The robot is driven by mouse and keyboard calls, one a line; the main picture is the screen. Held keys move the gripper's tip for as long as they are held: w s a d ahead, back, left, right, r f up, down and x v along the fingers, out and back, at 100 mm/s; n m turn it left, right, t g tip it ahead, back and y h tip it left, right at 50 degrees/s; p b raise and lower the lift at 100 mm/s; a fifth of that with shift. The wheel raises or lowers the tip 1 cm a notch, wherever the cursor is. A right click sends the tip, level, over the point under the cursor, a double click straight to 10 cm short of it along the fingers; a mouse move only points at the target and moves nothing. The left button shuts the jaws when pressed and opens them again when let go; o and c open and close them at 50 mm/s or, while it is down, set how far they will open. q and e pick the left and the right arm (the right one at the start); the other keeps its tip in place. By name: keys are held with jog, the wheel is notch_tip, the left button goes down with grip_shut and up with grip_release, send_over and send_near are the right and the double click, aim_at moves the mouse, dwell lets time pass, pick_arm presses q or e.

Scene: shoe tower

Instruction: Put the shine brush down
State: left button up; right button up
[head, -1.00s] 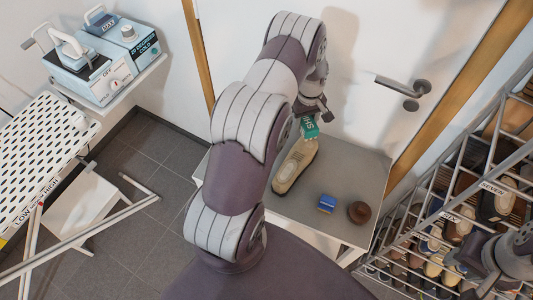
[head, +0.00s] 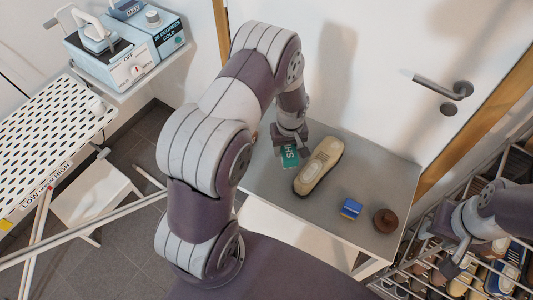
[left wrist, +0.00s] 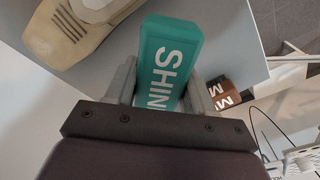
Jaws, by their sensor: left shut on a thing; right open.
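The shine brush (head: 290,157) is a teal block with white lettering. My left gripper (head: 291,138) is shut on it, just left of the beige shoe (head: 318,168) on the grey table (head: 270,190). In the left wrist view the brush (left wrist: 168,58) sits between the two fingers (left wrist: 163,88), its SHINE lettering facing the camera. The shoe (left wrist: 75,28) shows at the upper left there. I cannot tell whether the brush touches the table top. My right gripper (head: 437,254) is open and empty by the shoe rack at the right.
A blue block (head: 351,208) and a round brown thing (head: 386,220) stand on the table's right part. A brown block with white letters (left wrist: 226,92) shows beside the left gripper's finger. A wire shoe rack (head: 408,262) stands at the right.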

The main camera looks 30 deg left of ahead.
pick_arm(q)
send_over(270, 160)
notch_tip(270, 160, down, 3)
jog(key=shift+f, duration=2.2)
jog(key=o, duration=1.3)
jog(key=shift+p, duration=0.3)
jog(key=s+d+r+m, duration=0.2)
jog(key=d+r, duration=0.1)
jog(key=r, duration=1.5)
jog(key=s+d+r+m, duration=0.1)
jog(key=s+r+m, duration=0.1)
jog(key=s, duration=0.2)
jog(key=s+d+r+m, duration=0.2)
jog(key=s+r, duration=0.1)
jog(key=s+d+r+m+t, duration=0.1)
jog(key=s+d+r+m, duration=0.1)
jog(key=s, duration=0.2)
jog(key=shift+s+d+r, duration=0.2)
jog(key=shift+s+d, duration=0.05)
jog(key=shift+s, duration=0.05)
